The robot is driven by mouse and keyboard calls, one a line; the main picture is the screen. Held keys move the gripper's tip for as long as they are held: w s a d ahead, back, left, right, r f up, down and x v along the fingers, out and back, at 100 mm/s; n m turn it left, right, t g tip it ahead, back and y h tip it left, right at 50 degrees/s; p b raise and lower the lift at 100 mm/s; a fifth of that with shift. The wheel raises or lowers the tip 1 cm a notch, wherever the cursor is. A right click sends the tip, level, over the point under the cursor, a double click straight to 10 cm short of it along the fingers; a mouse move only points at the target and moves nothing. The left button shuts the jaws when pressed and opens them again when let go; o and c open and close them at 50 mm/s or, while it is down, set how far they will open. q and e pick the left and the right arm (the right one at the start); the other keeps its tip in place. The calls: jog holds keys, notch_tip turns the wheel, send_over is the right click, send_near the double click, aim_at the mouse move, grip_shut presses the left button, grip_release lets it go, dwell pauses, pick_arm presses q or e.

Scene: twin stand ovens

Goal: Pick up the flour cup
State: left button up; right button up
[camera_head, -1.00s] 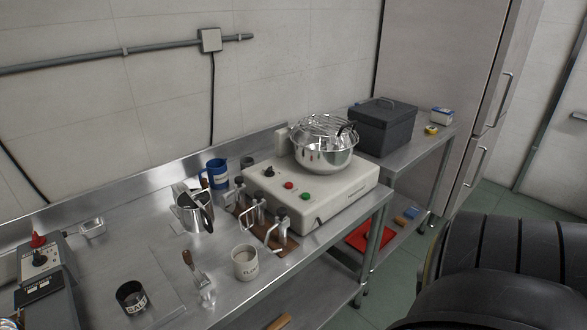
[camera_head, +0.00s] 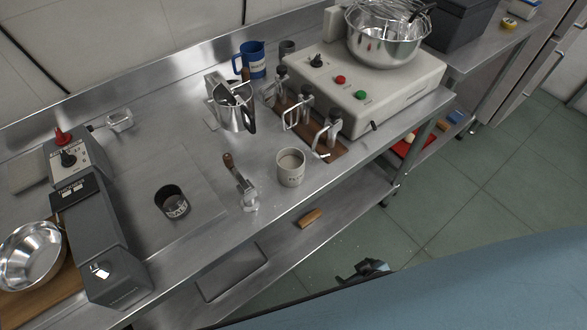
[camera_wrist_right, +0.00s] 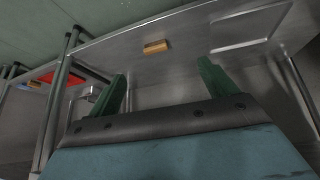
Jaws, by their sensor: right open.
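The flour cup (camera_head: 290,167), a pale cup with dark lettering and light contents, stands upright near the front edge of the steel bench in the head view. My right gripper shows in the wrist view (camera_wrist_right: 163,85) with its two green fingers spread apart and nothing between them. In the head view, a large blue part of my right arm (camera_head: 450,285) fills the lower right, in front of and below the bench top, well apart from the cup. The cup is not seen in the wrist view. My left gripper is not in view.
Portafilters on a wooden rack (camera_head: 325,150) lie close behind and right. The lower shelf holds a wooden block (camera_head: 309,217); it also shows in the wrist view (camera_wrist_right: 156,47).

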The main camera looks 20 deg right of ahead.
jog(key=w+a+r+t+y+b, duration=0.1)
jog(key=w+a+r+t, duration=0.1)
jog(key=w+r, duration=0.4)
jog(key=w+a+r+t, duration=0.15)
jog(key=w+r, duration=0.25)
jog(key=r, duration=0.4)
jog(key=n+t+y+b, duration=0.1)
jog(key=t+y, duration=0.2)
send_near(300, 174)
jog(key=b+x, duration=0.1)
jog(key=x, duration=0.7)
jog(key=shift+s+f, duration=0.1)
jog(key=shift+w+f, duration=0.1)
jog(key=shift+w, duration=0.15)
jog(key=b+x, duration=0.1)
jog(key=x, duration=0.4)
jog(key=shift+s+a+f+b, duration=0.1)
jog(key=shift+s+b, duration=0.05)
jog(key=shift+b, duration=0.25)
jog(key=shift+w+a+f, duration=0.1)
jog(key=shift+w, duration=0.1)
jog(key=shift+c, duration=0.5)
jog(key=c, duration=1)
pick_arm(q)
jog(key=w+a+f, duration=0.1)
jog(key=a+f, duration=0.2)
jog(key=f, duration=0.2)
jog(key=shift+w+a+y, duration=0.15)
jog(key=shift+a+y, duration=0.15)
